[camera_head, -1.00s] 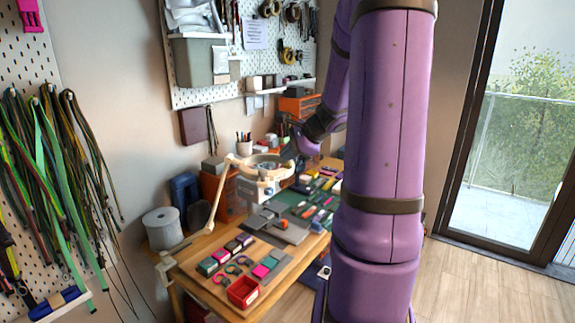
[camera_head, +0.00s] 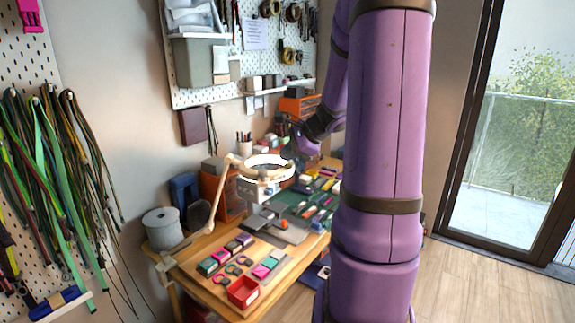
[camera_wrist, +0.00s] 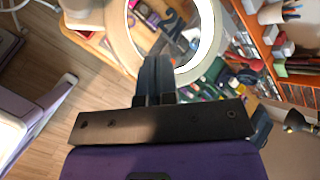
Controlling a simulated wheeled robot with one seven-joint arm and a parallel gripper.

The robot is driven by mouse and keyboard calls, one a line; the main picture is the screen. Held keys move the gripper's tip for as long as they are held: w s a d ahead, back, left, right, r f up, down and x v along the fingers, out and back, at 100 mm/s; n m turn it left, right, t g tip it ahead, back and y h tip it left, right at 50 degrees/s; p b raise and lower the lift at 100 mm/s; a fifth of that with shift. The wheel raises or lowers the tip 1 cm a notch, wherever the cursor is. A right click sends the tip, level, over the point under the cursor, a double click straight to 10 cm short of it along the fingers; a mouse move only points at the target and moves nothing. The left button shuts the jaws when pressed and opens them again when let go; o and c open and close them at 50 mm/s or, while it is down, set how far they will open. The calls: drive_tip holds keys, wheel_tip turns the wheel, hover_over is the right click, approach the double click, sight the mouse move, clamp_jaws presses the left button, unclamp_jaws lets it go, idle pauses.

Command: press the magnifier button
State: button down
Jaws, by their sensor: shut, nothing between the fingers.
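The magnifier (camera_head: 262,175) is a cream ring-shaped head on a jointed arm above the workbench. Its ring light glows white, and it also shows in the wrist view (camera_wrist: 209,45) as a bright ring around the lens. My gripper (camera_wrist: 157,62) is shut and empty, its fingertips at the near rim of the ring. In the head view my gripper (camera_head: 289,152) is a small dark shape at the right side of the magnifier head. The button itself I cannot make out; the fingers may hide it. Whether the fingertips touch the rim I cannot tell.
The workbench (camera_head: 211,287) holds a red open box (camera_head: 243,291), small coloured blocks and a green mat with tools. A grey spool (camera_head: 162,229) stands at its left end. A pegboard hangs behind. Open wooden floor (camera_head: 480,285) lies to the right.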

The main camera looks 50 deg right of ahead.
sight(288, 165)
drive_tip(key=shift+r, duration=0.1)
drive_tip(key=shift+r, duration=2.9)
drive_tip(key=s+a+r+n+g, duration=0.2)
drive_tip(key=a+n, duration=0.3)
drive_tip(key=a, duration=0.5)
drive_tip(key=s+a+r+n+g, duration=0.1)
drive_tip(key=s+a+r+n, duration=0.1)
drive_tip(key=a+n, duration=0.5)
drive_tip(key=s+a+n+h, duration=0.2)
drive_tip(key=s+a+n, duration=0.9)
drive_tip(key=s+a, duration=0.2)
drive_tip(key=shift+s+a+f+n+g+h, duration=0.2)
drive_tip(key=shift+s+n+g+h, duration=0.15)
drive_tip(key=shift+s, duration=0.25)
